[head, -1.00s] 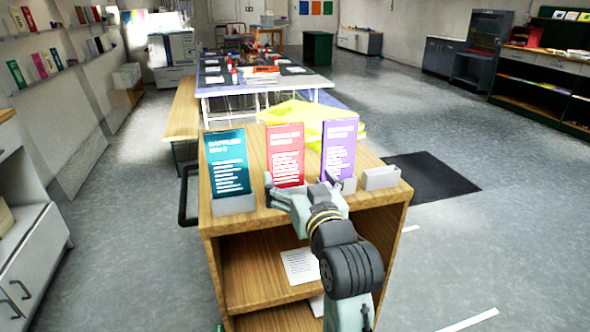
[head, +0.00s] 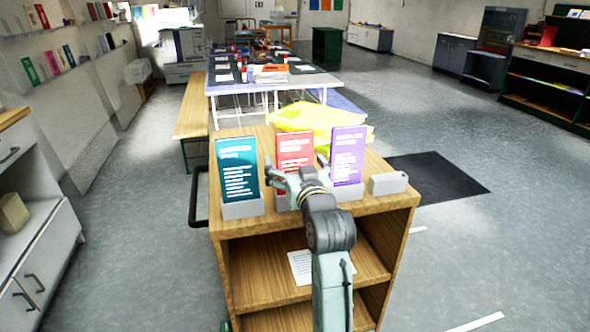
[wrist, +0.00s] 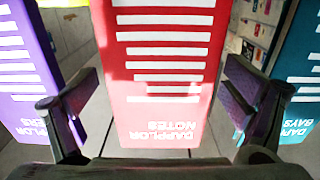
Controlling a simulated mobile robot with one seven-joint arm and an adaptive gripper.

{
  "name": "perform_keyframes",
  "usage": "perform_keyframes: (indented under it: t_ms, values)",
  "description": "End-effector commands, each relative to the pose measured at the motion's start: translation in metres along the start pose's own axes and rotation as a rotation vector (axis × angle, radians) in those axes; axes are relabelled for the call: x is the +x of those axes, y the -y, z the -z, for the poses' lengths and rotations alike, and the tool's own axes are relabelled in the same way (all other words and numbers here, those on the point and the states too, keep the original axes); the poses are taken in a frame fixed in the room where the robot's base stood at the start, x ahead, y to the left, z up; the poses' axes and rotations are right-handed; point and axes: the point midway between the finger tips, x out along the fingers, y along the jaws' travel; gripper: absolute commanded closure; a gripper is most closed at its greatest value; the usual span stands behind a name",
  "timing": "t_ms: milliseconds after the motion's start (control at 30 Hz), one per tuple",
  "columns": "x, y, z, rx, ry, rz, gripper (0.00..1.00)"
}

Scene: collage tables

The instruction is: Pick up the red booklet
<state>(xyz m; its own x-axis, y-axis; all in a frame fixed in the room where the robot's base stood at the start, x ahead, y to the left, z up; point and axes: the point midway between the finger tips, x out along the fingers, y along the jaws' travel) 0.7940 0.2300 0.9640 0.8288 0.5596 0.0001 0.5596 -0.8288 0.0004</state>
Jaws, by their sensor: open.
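The red booklet (head: 294,148) stands upright in a small holder on the wooden cart's top, between a teal booklet (head: 237,168) and a purple booklet (head: 348,155). My gripper (head: 292,174) is in front of it and hides its lower part and much of its holder. In the wrist view the red booklet (wrist: 163,75) fills the middle, its print upside down. My open gripper (wrist: 160,88) has one finger on each side of it, with gaps visible at both edges. The purple booklet (wrist: 28,70) is beyond the left finger and the teal booklet (wrist: 301,85) beyond the right.
An empty grey holder (head: 388,184) stands right of the purple booklet. Yellow material (head: 318,117) lies behind the booklets. The cart (head: 250,229) has open shelves with a paper (head: 301,265). Long tables (head: 270,80) stand behind; the floor at right is mostly clear.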

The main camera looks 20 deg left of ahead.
Motion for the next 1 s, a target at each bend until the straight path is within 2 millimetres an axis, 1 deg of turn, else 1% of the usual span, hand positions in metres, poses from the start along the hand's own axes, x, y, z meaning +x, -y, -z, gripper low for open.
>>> perform_keyframes:
  t_ms: [33,67,867,1000]
  values:
    - [-0.0002,0.0,-0.0002,0.0,0.0,0.0,0.06]
    - [-0.0002,0.0,-0.0002,0.0,0.0,0.0,0.08]
    - [-0.0005,0.0,-0.0001,0.0,0.0,0.0,0.61]
    - [-0.0006,0.0,0.0003,0.0,-0.001,0.0,0.61]
